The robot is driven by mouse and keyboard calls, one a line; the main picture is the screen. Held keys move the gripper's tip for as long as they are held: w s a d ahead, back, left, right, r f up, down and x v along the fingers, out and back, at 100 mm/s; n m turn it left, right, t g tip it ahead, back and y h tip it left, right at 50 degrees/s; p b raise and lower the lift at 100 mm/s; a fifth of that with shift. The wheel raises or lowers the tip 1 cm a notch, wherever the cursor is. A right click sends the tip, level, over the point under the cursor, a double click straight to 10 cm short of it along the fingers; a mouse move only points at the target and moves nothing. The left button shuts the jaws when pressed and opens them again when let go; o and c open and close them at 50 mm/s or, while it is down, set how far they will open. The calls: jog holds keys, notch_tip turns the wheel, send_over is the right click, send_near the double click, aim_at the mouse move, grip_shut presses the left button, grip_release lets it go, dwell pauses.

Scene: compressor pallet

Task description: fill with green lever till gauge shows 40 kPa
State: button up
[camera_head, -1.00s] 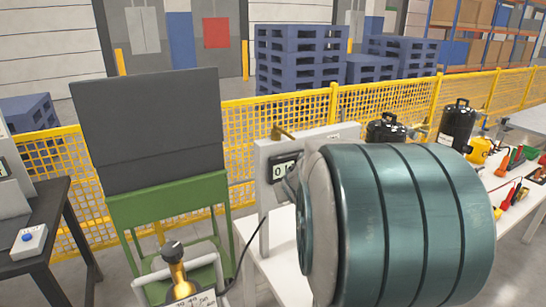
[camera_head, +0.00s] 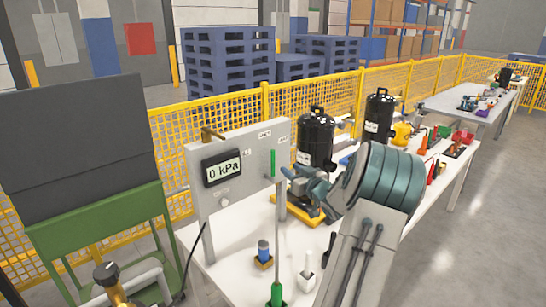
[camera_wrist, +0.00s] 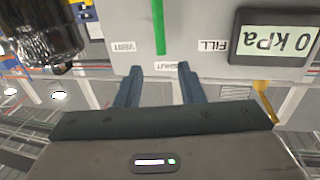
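The green lever (camera_head: 273,163) stands upright on the front of a grey panel (camera_head: 238,190). The wrist view, which is upside down, shows the green lever (camera_wrist: 158,25) in line with the SHUT label, between VENT and FILL. The gauge (camera_head: 222,169) on the panel reads 0 kPa, and the gauge in the wrist view (camera_wrist: 275,38) reads the same. My gripper (camera_wrist: 158,72) is open and empty, its two fingers apart, facing the panel near the lever's end. In the head view my gripper (camera_head: 288,184) is just right of the lever, partly hidden by my wrist.
Black cylinders (camera_head: 315,138) stand behind and right of the panel. A green-handled tool (camera_head: 277,293), a blue-topped item (camera_head: 263,252) and a white item (camera_head: 306,276) are on the white table in front. Yellow mesh fence (camera_head: 215,115) runs behind.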

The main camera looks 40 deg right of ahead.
aim_at(274, 157)
jog(key=w+p, duration=0.1)
jog(key=w, duration=0.3)
jog(key=w+d+p, duration=0.1)
jog(key=w, duration=0.3)
jog(key=w+d+p, duration=0.1)
jog(key=w, duration=0.3)
jog(key=shift+w+d, duration=0.15)
jog(key=shift+w, duration=0.05)
grip_shut()
